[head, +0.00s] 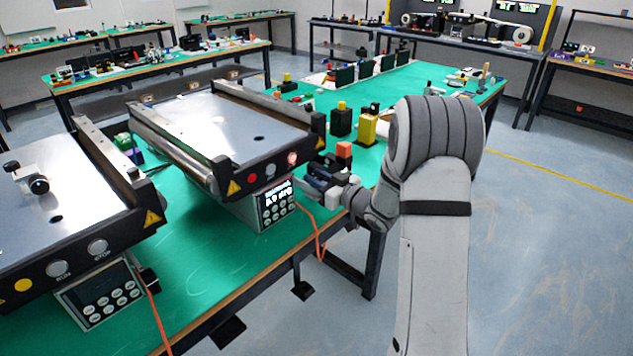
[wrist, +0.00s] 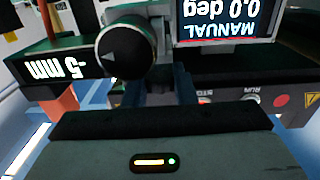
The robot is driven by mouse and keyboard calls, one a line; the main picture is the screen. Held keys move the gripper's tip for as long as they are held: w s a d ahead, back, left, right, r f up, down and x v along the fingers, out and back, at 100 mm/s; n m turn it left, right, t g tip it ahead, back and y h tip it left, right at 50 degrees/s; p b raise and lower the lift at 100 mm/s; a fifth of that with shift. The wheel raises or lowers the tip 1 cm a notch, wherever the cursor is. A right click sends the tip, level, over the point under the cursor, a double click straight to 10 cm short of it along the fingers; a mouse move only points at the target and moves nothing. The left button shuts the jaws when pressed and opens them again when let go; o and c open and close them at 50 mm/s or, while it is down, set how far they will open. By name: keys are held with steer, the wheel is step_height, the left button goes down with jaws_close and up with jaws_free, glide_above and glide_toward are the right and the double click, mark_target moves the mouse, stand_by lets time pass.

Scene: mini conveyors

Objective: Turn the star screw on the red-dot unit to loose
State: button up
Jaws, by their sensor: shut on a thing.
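The red-dot unit (head: 215,125) is the middle mini conveyor in the head view. Its red dot (head: 252,178) is on its front bar and also shows in the wrist view (wrist: 280,101). My gripper (head: 308,184) is at the unit's front right corner, beside its control panel (head: 276,203). In the wrist view my fingers (wrist: 162,82) reach forward and are shut on a dark part, which I take for the star screw; its shape is mostly hidden. A round black knob (wrist: 125,52) with a pointer mark is just left of the fingers.
The wrist view shows a "-5 mm" readout (wrist: 52,66) and a screen (wrist: 222,18) reading "MANUAL 0.0 deg", upside down. Another conveyor (head: 65,215) with a yellow dot stands left. A yellow block (head: 368,128) and an orange-topped part (head: 343,150) stand close behind my gripper.

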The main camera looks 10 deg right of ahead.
steer(key=shift+r, duration=0.1)
stand_by(0.4)
steer(key=o, duration=0.9)
steer(key=shift+o, duration=0.2)
steer(key=v, duration=0.7)
steer(key=shift+s+d+b, duration=0.3)
